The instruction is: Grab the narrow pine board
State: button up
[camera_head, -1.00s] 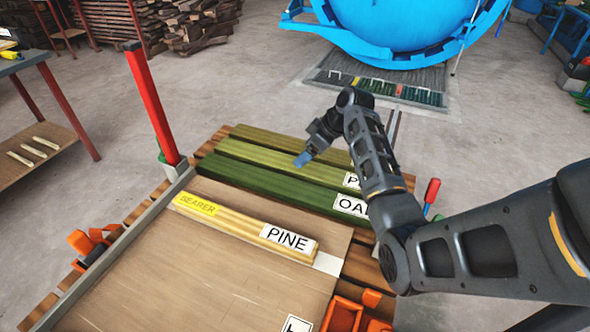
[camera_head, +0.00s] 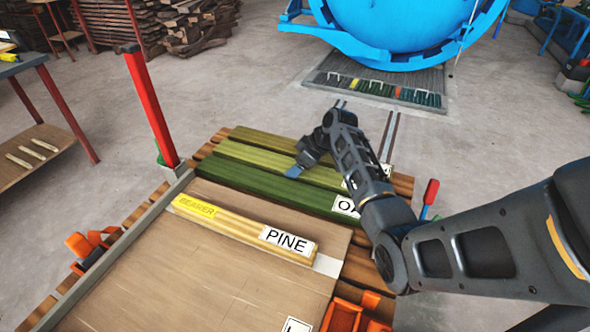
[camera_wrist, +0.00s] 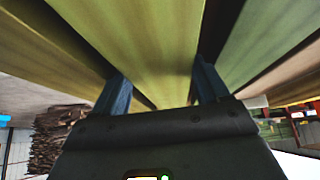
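The yellow-green board (camera_head: 250,155), whose end label is mostly hidden behind my arm, lies in the middle of three green boards on the pallet. Only the start of that label showed earlier, a "P". My gripper (camera_head: 293,171) is low over this board's near edge. In the wrist view, a yellow-green board (camera_wrist: 150,45) runs between the two blue fingers of my gripper (camera_wrist: 162,88). The fingers are apart, one on each side of it; contact is not clear. A yellow bearer labelled PINE (camera_head: 240,228) lies nearer, on a brown sheet (camera_head: 190,275).
A dark green board marked OA (camera_head: 265,188) lies just nearer, and an olive board (camera_head: 285,141) just beyond. A red post (camera_head: 150,105) stands at the left. The blue autoclave (camera_head: 390,25) is at the back. Orange clamps (camera_head: 345,315) sit at the front.

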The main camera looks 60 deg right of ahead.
jog(key=c, duration=0.7)
jog(key=shift+c, duration=0.4)
jog(key=shift+r, duration=0.15)
